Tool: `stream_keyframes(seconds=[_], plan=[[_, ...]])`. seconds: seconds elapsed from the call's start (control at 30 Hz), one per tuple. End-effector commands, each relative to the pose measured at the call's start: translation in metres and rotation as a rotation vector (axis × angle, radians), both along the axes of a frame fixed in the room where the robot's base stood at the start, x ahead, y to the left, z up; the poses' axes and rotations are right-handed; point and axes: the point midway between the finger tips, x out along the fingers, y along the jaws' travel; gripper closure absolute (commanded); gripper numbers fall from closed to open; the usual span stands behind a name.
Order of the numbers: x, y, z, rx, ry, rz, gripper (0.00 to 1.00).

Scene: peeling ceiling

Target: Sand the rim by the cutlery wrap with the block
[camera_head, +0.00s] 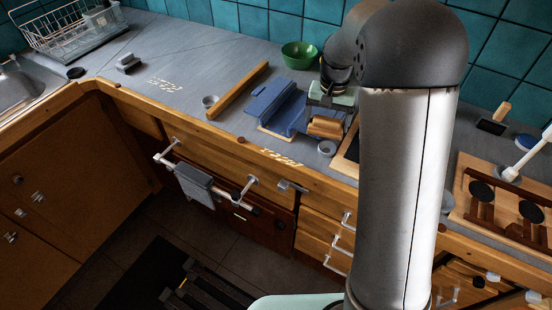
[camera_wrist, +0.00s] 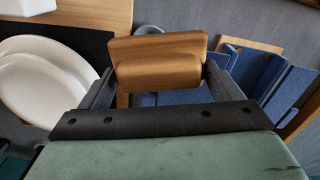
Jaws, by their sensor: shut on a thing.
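My gripper (camera_head: 326,117) is shut on a wooden sanding block (camera_head: 325,128), held over the counter just right of the cutlery wrap. In the wrist view the block (camera_wrist: 160,58) sits between the two fingers of my gripper (camera_wrist: 158,76). The blue cutlery wrap (camera_head: 272,101) lies partly unfolded on the counter; it also shows in the wrist view (camera_wrist: 288,92), right of and behind the block. The wooden front rim (camera_head: 247,145) of the counter has a patch of pale marks (camera_head: 282,158) in front of the wrap. I cannot tell whether the block touches anything below.
A small ring-shaped thing (camera_head: 327,148) is near the rim, right of the marks. A green bowl (camera_head: 299,55) stands behind. White dishes (camera_wrist: 45,82) are left of my gripper in the wrist view.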

Motion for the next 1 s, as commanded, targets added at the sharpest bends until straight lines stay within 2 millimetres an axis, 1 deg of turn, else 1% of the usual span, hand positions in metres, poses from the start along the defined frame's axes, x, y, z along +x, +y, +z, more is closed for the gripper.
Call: stream_keyframes(seconds=[0.47, 0.57, 0.67, 0.8, 0.9, 1.0], plan=[[0.000, 0.000, 0.000, 0.000, -0.001, -0.002, 0.72], [-0.004, 0.005, 0.001, 0.003, -0.002, -0.013, 0.72], [-0.020, 0.021, 0.005, 0.007, -0.001, -0.058, 0.72], [-0.052, 0.046, 0.012, 0.008, -0.001, -0.149, 0.72], [-0.070, 0.058, 0.016, 0.004, -0.001, -0.201, 0.72], [-0.080, 0.064, 0.018, 0.001, 0.000, -0.232, 0.72]])
